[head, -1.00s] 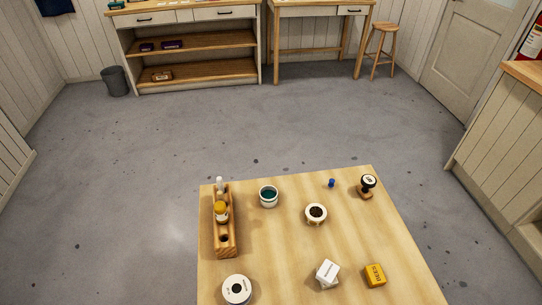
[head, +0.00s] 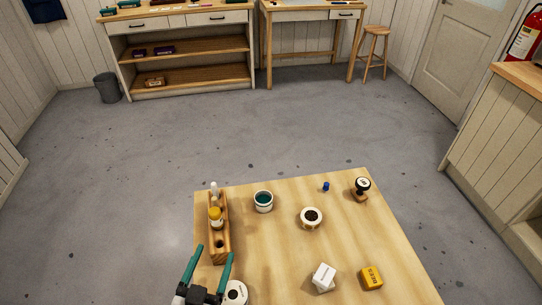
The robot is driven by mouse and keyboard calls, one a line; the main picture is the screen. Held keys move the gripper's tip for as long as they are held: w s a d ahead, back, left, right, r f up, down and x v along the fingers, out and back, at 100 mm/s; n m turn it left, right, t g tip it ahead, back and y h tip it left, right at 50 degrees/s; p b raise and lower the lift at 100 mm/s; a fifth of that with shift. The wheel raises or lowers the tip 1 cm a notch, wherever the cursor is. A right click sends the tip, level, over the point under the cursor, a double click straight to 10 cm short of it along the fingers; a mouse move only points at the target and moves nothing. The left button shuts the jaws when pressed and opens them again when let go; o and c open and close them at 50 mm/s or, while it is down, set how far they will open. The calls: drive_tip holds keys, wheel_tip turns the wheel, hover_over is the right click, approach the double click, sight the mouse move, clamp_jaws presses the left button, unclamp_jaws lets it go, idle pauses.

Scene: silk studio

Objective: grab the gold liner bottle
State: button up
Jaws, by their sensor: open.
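The gold liner bottle (head: 216,219) is a small bottle with a yellow-gold body, standing in the wooden rack (head: 223,250) at the left side of the table. A white-topped bottle (head: 214,190) stands behind it in the same rack. A front hole of the rack is empty. My gripper (head: 213,249), with two teal fingers, is at the bottom left of the head view. Its fingers are spread, with nothing seen between them. They point toward the rack's front end, short of the gold bottle in the picture.
A white round spool (head: 236,293) is beside my gripper, partly hidden. A teal-filled cup (head: 263,201), a round dark-centred pot (head: 311,217), a blue piece (head: 326,186), a stamp (head: 362,188), a white box (head: 323,277) and a yellow block (head: 371,277) stand on the table (head: 280,250).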

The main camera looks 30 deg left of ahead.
sight(213, 217)
drive_tip(key=w+a+n, duration=0.1)
drive_tip(key=w+a, duration=0.1)
drive_tip(key=w, duration=0.1)
drive_tip(key=w+a+y, duration=0.1)
drive_tip(key=w+a, duration=0.2)
drive_tip(key=w+a+n+t+y, duration=0.1)
drive_tip(key=w+a, duration=0.2)
drive_tip(key=shift+w+r+n, duration=0.25)
drive_tip(key=shift+w+n, duration=0.05)
clamp_jaws()
